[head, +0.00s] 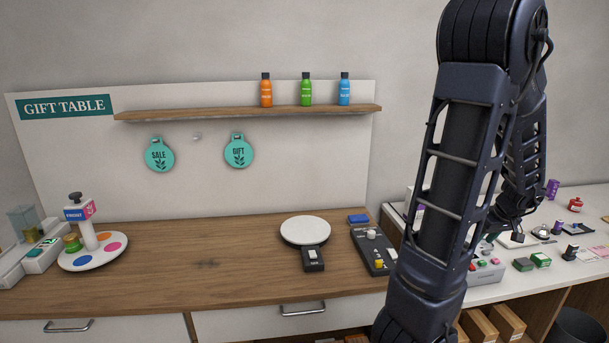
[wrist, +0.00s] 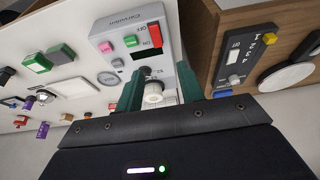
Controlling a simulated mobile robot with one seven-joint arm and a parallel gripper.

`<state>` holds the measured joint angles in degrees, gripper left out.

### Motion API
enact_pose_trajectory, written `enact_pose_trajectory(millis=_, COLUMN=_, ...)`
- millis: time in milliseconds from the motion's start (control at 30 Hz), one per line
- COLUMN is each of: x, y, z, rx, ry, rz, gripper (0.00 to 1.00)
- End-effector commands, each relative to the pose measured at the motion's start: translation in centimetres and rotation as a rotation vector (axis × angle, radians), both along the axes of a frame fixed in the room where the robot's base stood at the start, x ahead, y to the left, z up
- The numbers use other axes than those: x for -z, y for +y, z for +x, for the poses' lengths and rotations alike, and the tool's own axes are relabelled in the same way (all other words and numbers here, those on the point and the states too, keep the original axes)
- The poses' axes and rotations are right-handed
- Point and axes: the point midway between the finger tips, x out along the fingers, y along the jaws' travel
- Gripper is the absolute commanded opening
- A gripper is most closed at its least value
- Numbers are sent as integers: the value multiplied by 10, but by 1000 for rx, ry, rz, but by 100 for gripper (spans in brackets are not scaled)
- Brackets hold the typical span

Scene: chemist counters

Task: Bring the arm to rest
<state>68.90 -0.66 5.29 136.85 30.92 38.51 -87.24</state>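My arm rises large and dark at the right of the head view, bent at the top, with its far part coming down over the right-hand counter. My gripper (wrist: 160,72) shows in the wrist view as two dark green fingers set apart. A small white knob or roll (wrist: 153,93) shows between them, with a gap on each side; I cannot tell how near it is. Nothing is seen held. In the head view the gripper is mostly hidden behind my arm.
A grey device with coloured buttons (wrist: 130,42) lies beyond the fingers; small items crowd the white counter (head: 491,304). The wooden counter (head: 190,275) bears a round white plate (head: 305,230), a black control box (head: 373,250) and a colour-spot stand (head: 93,250). A shelf (head: 220,114) holds three bottles.

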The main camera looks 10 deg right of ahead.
Motion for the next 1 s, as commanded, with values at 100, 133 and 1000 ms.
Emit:
enact_pose_trajectory(millis=100, x=-10, y=17, z=12, rx=-12, ry=4, rz=-1, gripper=38)
enact_pose_trajectory(millis=133, x=-14, y=23, z=17, rx=-17, ry=5, rz=-1, gripper=38)
enact_pose_trajectory(millis=1000, x=-108, y=247, z=57, rx=-52, ry=41, rz=-7, gripper=38)
